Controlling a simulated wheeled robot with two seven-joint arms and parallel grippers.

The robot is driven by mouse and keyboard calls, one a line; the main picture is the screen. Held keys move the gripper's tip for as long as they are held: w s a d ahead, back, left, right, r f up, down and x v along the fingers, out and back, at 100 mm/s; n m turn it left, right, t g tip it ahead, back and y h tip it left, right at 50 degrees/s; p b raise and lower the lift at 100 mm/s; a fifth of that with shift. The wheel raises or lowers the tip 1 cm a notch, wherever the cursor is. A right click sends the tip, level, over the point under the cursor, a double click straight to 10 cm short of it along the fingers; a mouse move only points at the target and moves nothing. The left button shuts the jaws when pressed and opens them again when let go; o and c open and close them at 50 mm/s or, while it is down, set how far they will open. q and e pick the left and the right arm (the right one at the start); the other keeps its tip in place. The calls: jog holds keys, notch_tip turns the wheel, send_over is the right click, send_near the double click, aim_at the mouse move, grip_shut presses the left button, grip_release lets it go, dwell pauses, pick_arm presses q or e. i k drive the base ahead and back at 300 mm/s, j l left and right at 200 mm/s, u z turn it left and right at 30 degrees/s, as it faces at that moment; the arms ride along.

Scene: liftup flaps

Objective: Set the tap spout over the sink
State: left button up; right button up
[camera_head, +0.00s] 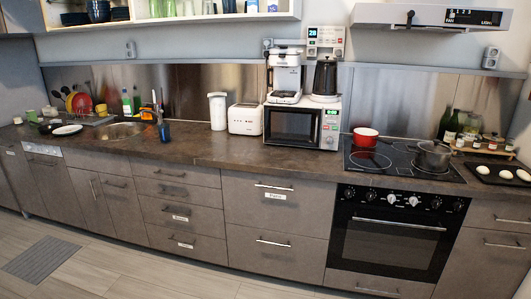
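Neither of my grippers is in view.
The floor (130,272) before the cabinets is clear, apart from a grey mat (43,259).

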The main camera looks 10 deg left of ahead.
aim_at(158, 116)
jog(key=i+j+u, duration=0.1)
jog(key=i+u, duration=0.6)
jog(key=i+l+u, duration=0.15)
jog(key=i+u, duration=0.2)
jog(key=i+j+u, duration=0.1)
jog(key=i+j, duration=0.15)
jog(key=i, duration=0.2)
jog(key=i+j, duration=0.2)
jog(key=i, duration=0.3)
jog(key=u, duration=0.05)
